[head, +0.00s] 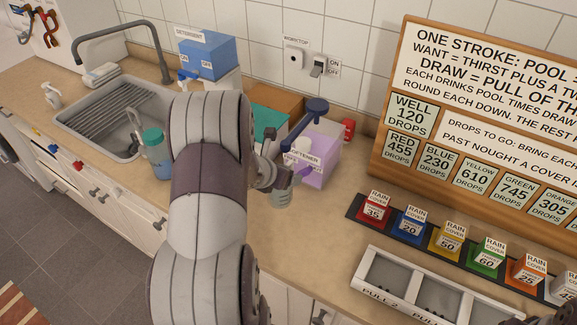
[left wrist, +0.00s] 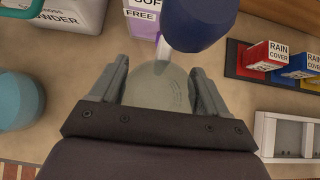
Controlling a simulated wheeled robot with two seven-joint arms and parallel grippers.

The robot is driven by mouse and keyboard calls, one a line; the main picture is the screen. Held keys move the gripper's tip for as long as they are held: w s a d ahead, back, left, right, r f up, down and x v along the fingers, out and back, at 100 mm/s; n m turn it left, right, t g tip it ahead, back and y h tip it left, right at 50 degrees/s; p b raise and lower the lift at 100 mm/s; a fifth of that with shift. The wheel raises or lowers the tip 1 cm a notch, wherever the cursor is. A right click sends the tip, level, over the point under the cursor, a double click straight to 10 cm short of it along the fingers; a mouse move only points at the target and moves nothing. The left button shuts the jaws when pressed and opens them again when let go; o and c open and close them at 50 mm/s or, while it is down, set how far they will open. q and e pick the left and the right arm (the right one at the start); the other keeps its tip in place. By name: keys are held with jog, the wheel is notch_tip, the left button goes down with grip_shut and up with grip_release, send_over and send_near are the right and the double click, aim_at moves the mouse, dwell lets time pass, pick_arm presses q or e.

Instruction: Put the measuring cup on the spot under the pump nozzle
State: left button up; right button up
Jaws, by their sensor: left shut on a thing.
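The clear grey measuring cup (head: 281,198) is between the fingers of my left gripper (head: 275,180), which is shut on it. The left wrist view shows the cup (left wrist: 160,88) between both fingers (left wrist: 160,92). The purple softener box (head: 318,165) with a dark blue pump (head: 317,106) stands right behind the cup. In the left wrist view, the blue pump head (left wrist: 200,20) and a pale nozzle (left wrist: 163,47) overlap the cup's far edge. The spot under the nozzle is hidden. I cannot tell whether the cup touches the counter. My right gripper is not in view.
A teal-topped bottle (head: 154,153) stands left of my arm by the sink (head: 75,125). A blue detergent box (head: 208,56) is at the back. A row of coloured rain covers (head: 450,240) and a white tray (head: 365,280) lie to the right. Bare counter (head: 290,238) lies in front.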

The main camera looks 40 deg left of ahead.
aim_at(288, 164)
pick_arm(q)
jog(key=w, duration=0.1)
jog(key=w+p, duration=0.1)
jog(key=w, duration=0.1)
jog(key=shift+a+r, duration=0.1)
jog(key=shift+r, duration=0.2)
jog(key=shift+s+f, duration=0.1)
jog(key=shift+f, duration=0.9)
jog(key=shift+f+b, duration=0.2)
jog(key=shift+b, duration=0.1)
jog(key=o, duration=1.3)
jog(key=shift+r+p, duration=0.3)
jog(key=a+v, duration=0.1)
jog(key=v, duration=1)
jog(key=s+d+n+g, duration=0.3)
jog(key=d+n, duration=0.7)
jog(key=n, duration=0.7)
jog(key=s+d+n+g+h, duration=0.1)
jog(key=s+d+n+g, duration=0.3)
jog(key=d+n, duration=0.7)
jog(key=s+n, duration=0.2)
jog(key=n, duration=0.4)
jog(key=shift+s+f+g, duration=0.15)
jog(key=shift+f+g, duration=0.15)
jog(key=shift+f, duration=0.05)
